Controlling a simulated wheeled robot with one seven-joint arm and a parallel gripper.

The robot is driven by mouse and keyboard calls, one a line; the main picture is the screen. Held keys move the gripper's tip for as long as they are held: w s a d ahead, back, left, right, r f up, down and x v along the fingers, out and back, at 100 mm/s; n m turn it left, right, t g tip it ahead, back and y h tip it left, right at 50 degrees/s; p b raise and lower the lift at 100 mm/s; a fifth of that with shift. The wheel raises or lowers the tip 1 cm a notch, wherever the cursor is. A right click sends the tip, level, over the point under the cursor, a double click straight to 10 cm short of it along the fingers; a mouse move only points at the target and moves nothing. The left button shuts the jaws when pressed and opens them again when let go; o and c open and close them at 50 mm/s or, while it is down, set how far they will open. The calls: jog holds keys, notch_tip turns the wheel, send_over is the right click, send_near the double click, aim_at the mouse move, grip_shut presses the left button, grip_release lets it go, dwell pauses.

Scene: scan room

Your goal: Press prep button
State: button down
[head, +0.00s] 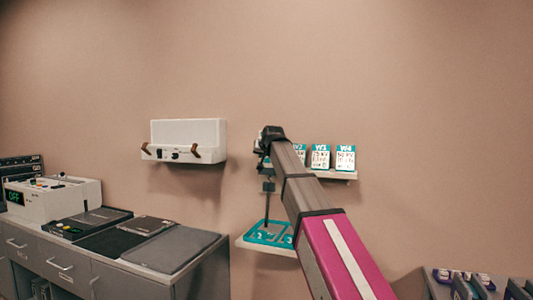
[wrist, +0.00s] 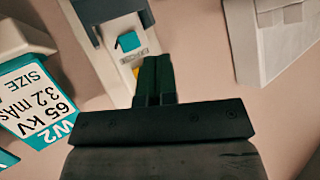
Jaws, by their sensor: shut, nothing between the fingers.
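In the wrist view a white device (wrist: 110,62) with dark grey edges stands at upper left of centre. It carries a teal square button (wrist: 128,42) and a small yellow part (wrist: 136,72), partly hidden by my fingers. I cannot read a label saying which is the prep button. My gripper (wrist: 153,59) is shut and empty, its tips just right of and below the teal button in the picture. I cannot tell whether they touch the device. In the head view my gripper is mostly hidden at the end of my arm, before the wall shelf.
A card marked W2 (wrist: 38,95) is close at left in the wrist view. In the head view, cards (head: 320,158) stand on a wall shelf, above a teal tray (head: 262,238). A white wall holder (head: 187,132) and a console (head: 50,198) showing OFF are left.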

jog(key=shift+s+a, duration=0.2)
jog(key=shift+s, duration=0.35)
jog(key=shift+s+a, duration=0.2)
jog(key=shift+s, duration=0.35)
jog(key=shift+s, duration=0.1)
